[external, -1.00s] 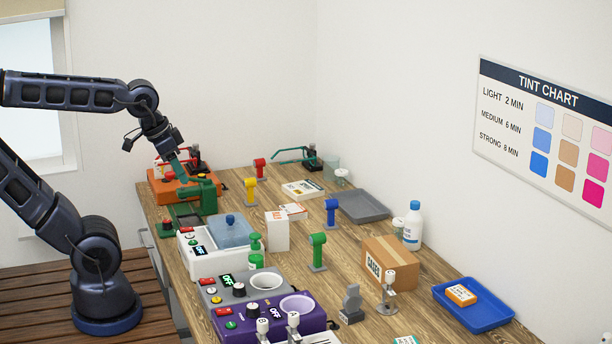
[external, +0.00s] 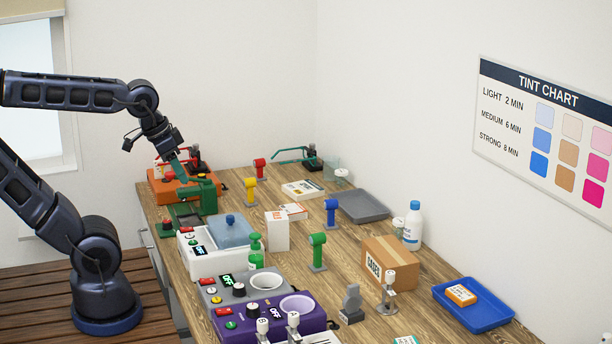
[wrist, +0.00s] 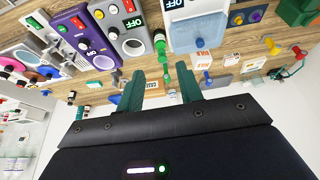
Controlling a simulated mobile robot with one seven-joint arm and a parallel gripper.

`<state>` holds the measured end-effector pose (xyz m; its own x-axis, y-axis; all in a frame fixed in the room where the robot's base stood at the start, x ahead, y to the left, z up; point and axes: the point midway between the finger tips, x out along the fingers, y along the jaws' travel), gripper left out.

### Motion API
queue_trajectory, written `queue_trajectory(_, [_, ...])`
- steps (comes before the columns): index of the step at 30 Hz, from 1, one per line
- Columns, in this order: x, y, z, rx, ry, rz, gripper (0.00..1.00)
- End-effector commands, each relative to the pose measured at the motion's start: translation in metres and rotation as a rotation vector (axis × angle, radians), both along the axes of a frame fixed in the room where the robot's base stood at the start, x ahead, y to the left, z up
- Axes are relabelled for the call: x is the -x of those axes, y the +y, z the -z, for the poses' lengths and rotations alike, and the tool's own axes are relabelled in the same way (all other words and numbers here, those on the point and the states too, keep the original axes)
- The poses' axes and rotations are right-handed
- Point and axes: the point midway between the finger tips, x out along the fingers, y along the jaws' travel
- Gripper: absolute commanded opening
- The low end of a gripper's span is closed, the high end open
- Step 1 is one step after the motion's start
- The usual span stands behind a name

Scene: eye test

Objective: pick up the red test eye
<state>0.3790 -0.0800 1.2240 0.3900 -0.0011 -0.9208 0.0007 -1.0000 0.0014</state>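The red test eye (external: 260,168) stands upright on a small grey base near the back of the table in the external view. A red piece at the right of the wrist view (wrist: 298,51) looks like it, but it is small there. My gripper (wrist: 162,90) has two green fingers, spread apart with a gap between them. In the external view my gripper (external: 180,168) is at the back left, left of the red test eye and well apart from it. Its fingertips are hard to make out there against the green machine. Nothing shows held between the fingers.
A green machine (external: 196,197) and an orange box (external: 160,186) stand near my gripper. Yellow (external: 250,191), blue (external: 330,211) and green (external: 317,250) test eyes stand nearby. A white book (external: 303,189) lies right of the red one. A grey tray (external: 366,208) is farther right.

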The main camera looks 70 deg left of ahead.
Motion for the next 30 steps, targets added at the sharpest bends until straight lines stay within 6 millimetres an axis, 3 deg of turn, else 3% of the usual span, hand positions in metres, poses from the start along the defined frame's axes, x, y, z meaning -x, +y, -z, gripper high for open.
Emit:
queue_trajectory(13, [0.000,0.000,0.000,0.000,0.000,0.000,0.36])
queue_trajectory(16, [0.000,0.000,0.000,0.000,0.000,0.000,0.55])
queue_trajectory(24, [-0.001,0.000,0.000,0.000,0.000,0.000,0.55])
queue_trajectory(30, [-0.023,0.007,-0.012,-0.008,0.008,-0.005,0.55])
